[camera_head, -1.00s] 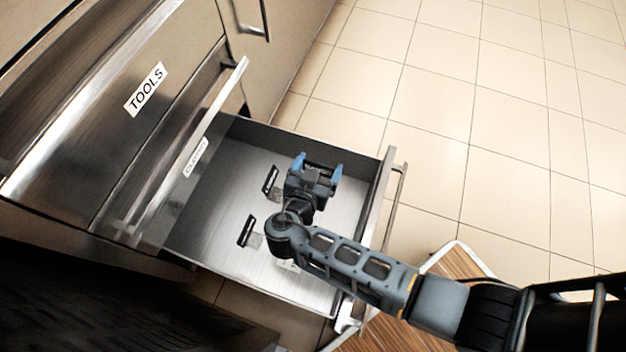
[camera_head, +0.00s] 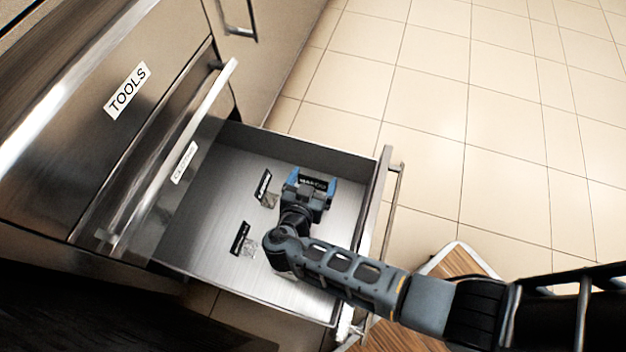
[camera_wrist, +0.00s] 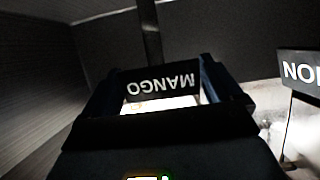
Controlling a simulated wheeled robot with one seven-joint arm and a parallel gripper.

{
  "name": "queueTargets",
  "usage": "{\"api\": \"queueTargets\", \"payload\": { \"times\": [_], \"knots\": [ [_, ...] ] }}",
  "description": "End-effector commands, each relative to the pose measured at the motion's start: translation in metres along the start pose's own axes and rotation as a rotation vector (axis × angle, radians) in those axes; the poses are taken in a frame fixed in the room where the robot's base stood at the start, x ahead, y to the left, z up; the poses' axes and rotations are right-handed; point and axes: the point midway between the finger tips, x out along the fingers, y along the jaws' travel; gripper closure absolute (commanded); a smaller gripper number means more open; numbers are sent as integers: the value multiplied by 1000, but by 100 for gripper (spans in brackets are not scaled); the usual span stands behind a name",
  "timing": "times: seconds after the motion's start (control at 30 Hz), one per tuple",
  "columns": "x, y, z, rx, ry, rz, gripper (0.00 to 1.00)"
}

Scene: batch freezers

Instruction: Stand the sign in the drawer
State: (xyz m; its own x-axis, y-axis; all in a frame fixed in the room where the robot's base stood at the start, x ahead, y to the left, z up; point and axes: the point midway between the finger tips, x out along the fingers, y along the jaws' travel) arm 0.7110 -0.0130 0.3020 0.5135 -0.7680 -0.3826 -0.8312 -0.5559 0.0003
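A small dark sign with white MANGO lettering (camera_head: 313,183) is between the fingers of my gripper (camera_head: 313,180). In the wrist view the MANGO sign (camera_wrist: 162,84) reads upside down, with a finger against each end of its plate. A dark post runs up the picture above it. My gripper is inside the open drawer (camera_head: 350,215), toward its front and far side. Whether the sign's foot touches the drawer floor is hidden.
Two other dark signs stand in the drawer left of my gripper: one (camera_head: 264,187) close by, one (camera_head: 240,238) nearer the camera. The closer part of the floor is partly covered by my arm. A TOOLS drawer front (camera_head: 70,150) is at left; a wooden-topped piece (camera_head: 455,262) is at lower right.

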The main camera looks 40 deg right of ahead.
Motion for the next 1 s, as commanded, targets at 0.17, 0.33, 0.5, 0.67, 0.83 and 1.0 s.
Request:
{"api": "queueTargets", "payload": {
  "times": [0.17, 0.33, 0.5, 0.67, 0.83, 1.0],
  "knots": [
    [0, 0, 0, 0, 0, 0, 0],
    [-1, 0, -2, 0, 0, 0, 0],
    [-16, -1, -4, -1, 0, -4, 0],
    [-49, -1, -5, -1, 0, -4, 0],
    [-84, -1, -4, -1, -1, -3, 0],
    [-109, -1, -4, 0, 0, -2, 0]
  ]
}}
